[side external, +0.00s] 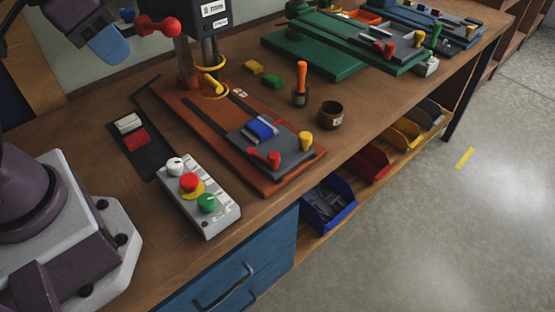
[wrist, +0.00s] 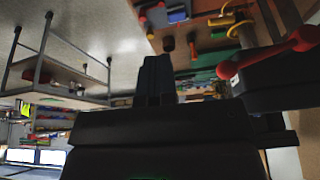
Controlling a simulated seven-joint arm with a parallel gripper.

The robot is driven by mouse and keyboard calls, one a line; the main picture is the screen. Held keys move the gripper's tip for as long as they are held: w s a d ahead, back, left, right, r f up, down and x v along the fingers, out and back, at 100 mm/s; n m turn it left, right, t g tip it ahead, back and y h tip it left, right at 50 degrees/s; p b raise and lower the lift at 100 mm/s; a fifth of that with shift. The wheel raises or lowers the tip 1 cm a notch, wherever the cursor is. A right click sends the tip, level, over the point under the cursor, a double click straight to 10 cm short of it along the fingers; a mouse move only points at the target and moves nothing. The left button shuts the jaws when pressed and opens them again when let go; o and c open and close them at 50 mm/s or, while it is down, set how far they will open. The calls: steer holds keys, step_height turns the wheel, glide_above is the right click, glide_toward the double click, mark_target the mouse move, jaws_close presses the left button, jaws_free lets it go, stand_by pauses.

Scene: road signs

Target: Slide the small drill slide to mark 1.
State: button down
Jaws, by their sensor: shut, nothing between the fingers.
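The small drill (side external: 208,50) has an orange-red base (side external: 190,100) with dark rails. Its slide, a grey plate (side external: 290,152) with a blue block (side external: 261,128), two red knobs (side external: 273,159) and a yellow knob (side external: 306,139), sits near the base's front end. A small pale marking (side external: 240,92) is on the base; I cannot read it. In the wrist view the blue block (wrist: 178,14) shows at the top. My gripper (wrist: 156,62) is shut and empty, well away from the slide; its dark fingers show in the wrist view.
The drill's red ball-ended lever (side external: 157,26) is close to my gripper, at right in the wrist view (wrist: 268,54). A button box (side external: 200,196), brown cup (side external: 331,116) and orange-handled tool (side external: 301,82) stand around the base. A green machine (side external: 310,50) is farther back.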

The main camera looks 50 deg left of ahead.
mark_target(232, 140)
steer(key=w+d+f+m+g+y, duration=0.4)
steer(key=w+d+f+m+y, duration=0.1)
steer(key=w+d+f+m, duration=1.35)
steer(key=shift+n, duration=0.65)
steer(key=x, duration=1.2)
steer(key=shift+a+f, duration=0.2)
steer(key=shift+f, duration=0.15)
steer(key=shift+a, duration=0.4)
steer(key=shift+a, duration=0.15)
steer(key=a, duration=1.6)
steer(key=shift+s+a, duration=0.15)
